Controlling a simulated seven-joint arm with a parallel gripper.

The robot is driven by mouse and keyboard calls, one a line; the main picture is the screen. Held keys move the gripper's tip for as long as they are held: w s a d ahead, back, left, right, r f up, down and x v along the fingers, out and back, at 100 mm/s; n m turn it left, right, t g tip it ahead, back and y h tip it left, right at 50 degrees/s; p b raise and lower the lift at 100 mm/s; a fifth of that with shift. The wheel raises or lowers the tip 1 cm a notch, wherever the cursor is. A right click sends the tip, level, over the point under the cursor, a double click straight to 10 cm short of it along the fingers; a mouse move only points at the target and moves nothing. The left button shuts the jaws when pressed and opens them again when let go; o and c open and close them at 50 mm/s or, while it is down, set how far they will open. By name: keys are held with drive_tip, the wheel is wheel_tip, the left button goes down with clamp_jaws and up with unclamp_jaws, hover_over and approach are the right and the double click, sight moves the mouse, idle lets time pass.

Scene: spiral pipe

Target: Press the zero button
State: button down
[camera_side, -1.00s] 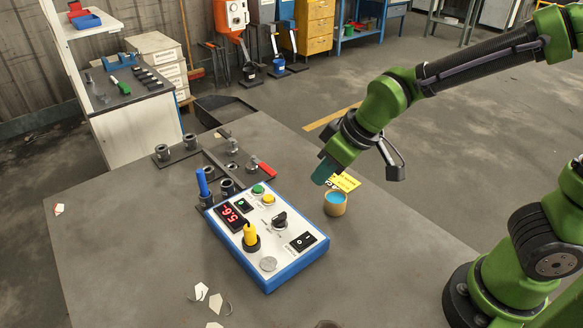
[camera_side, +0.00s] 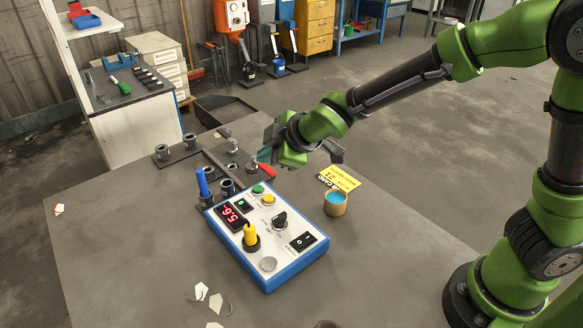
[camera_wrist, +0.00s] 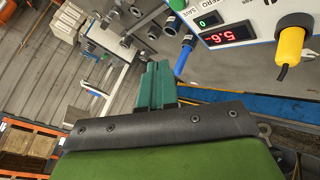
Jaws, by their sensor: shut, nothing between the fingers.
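The blue and white control box (camera_side: 285,262) lies on the grey table. The wrist view shows the display (camera_wrist: 228,35) and part of the white panel, with "ZERO" and "SAVE" lettering at the top edge; the buttons are out of that view. My gripper (camera_side: 266,153) is beyond the box's far end, above the red-handled clamp area, apart from the buttons. Its teal fingers (camera_wrist: 154,85) are together and empty.
A yellow plug (camera_side: 250,234) and black knob (camera_side: 280,219) stand up from the panel. A blue plug (camera_side: 202,183) stands beside the box. A red-handled clamp (camera_side: 267,170) is below my gripper. A cup with blue contents (camera_side: 335,204) and yellow card (camera_side: 340,180) lie to the right.

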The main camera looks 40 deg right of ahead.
sight(271, 200)
drive_tip(key=shift+f, duration=4.3)
drive_tip(key=shift+f, duration=0.15)
drive_tip(key=shift+f, duration=0.25)
drive_tip(key=shift+f, duration=0.4)
drive_tip(key=shift+r, duration=0.8)
drive_tip(key=shift+r, duration=2.55)
